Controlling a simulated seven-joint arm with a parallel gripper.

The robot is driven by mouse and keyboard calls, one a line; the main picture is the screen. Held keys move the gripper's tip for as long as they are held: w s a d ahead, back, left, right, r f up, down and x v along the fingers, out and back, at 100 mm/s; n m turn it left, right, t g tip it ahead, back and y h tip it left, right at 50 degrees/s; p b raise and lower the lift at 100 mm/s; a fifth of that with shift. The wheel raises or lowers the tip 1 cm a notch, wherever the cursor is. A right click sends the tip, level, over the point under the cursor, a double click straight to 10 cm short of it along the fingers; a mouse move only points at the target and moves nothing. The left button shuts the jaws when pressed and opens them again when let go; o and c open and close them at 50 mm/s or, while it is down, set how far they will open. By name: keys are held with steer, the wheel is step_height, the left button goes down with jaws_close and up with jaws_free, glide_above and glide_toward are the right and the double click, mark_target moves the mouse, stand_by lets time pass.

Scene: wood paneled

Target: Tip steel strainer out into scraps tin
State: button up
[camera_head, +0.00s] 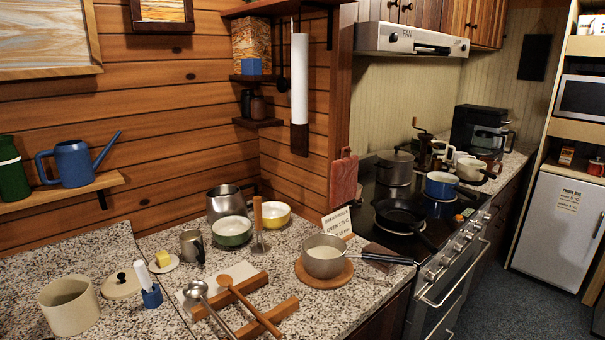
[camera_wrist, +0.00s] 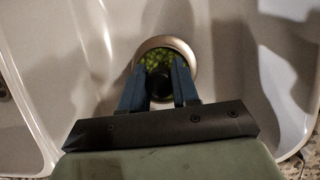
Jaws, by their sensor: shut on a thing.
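The steel strainer (camera_wrist: 168,41) shows in the wrist view as a round metal rim with green, pea-like pieces (camera_wrist: 158,58) inside. My gripper (camera_wrist: 159,78) is shut on its dark handle, seen end-on between the blue fingers. The strainer is over or in a pale, smooth-walled basin (camera_wrist: 235,75); I cannot tell whether it touches it. Part of the bowl is hidden by the fingers and handle. In the head view, a cream open-topped tin (camera_head: 68,308) stands at the front left of the counter, probably the scraps tin. My gripper and the strainer are outside the head view.
A knobbed lid (camera_head: 121,284) and a blue brush holder (camera_head: 151,297) stand right of the cream tin. A spoon and ladle lie over wooden rests (camera_head: 268,318). A saucepan (camera_head: 324,258) sits on a round board. Bowls (camera_head: 232,232) and a jug stand behind.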

steer(key=shift+r, duration=0.15)
jaws_close()
steer(key=shift+r, duration=2.85)
step_height(320, 180, up, 6)
step_height(320, 180, up, 6)
steer(key=shift+w+a, duration=0.1)
